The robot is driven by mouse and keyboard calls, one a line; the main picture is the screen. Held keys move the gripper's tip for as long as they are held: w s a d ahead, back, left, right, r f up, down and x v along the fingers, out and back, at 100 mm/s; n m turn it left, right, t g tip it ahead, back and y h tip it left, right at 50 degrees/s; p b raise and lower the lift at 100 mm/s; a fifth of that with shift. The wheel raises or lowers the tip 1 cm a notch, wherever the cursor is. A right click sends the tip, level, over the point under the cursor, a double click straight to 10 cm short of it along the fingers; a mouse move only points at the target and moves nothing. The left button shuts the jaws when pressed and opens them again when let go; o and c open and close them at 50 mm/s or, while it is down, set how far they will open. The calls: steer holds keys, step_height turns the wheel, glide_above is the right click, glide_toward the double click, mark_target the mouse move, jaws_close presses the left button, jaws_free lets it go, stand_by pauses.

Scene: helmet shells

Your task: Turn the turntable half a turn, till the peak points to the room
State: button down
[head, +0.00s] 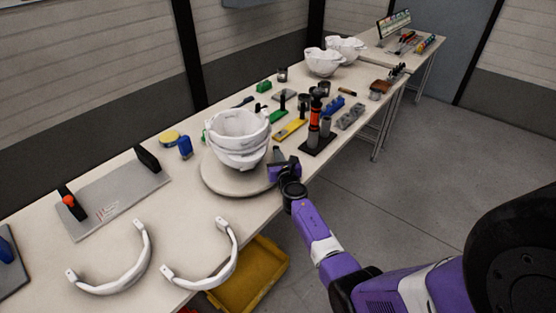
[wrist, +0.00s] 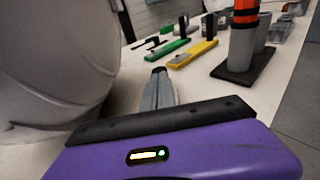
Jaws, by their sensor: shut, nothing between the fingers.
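The turntable (head: 218,184) is a round cream disc on the workbench, near its front edge. A white helmet shell (head: 238,130) sits on it; I cannot tell surely which way its peak points. The shell fills the left of the wrist view (wrist: 50,65), close up. My gripper (head: 276,154) is at the right side of the shell, over the turntable's right edge. Its grey fingers are together and empty in the wrist view (wrist: 158,76). They look close beside the shell; contact cannot be told. My gripper hides the disc's right rim.
A black stand with an orange-banded tool (head: 314,130) is just right of the turntable. Green and yellow tools (head: 289,129) lie behind. Two white curved bands (head: 120,285) lie at the front left. A yellow bin (head: 255,275) is below the bench. Floor at right is clear.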

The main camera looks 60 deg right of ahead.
steer(key=shift+w+d+n+t+y+b, duration=0.4)
steer(key=shift+d+n+t+y, duration=0.2)
steer(key=shift+d+n+t, duration=0.1)
steer(key=shift+w+d+n+t+y+b, duration=0.25)
steer(key=shift+w+d+n+t+y, duration=0.15)
steer(key=shift+d+n+t+y, duration=0.25)
steer(key=shift+w+d+f+n+t+y+b, duration=0.1)
steer(key=shift+w+d+n+t+y+b, duration=0.25)
steer(key=shift+w+y+b, duration=0.15)
steer(key=w+n+t+y+b, duration=0.1)
steer(key=b, duration=0.1)
steer(key=w+d+n+y+b, duration=0.1)
steer(key=y+b, duration=0.1)
steer(key=shift+d+t, duration=0.3)
steer(key=shift+t, duration=0.1)
steer(key=shift+w+d+n+b, duration=0.1)
steer(key=shift+w+n+b, duration=0.05)
steer(key=shift+n+b, duration=0.25)
steer(key=shift+y, duration=0.35)
steer(key=shift+w+r, duration=0.15)
steer(key=shift+r, duration=0.15)
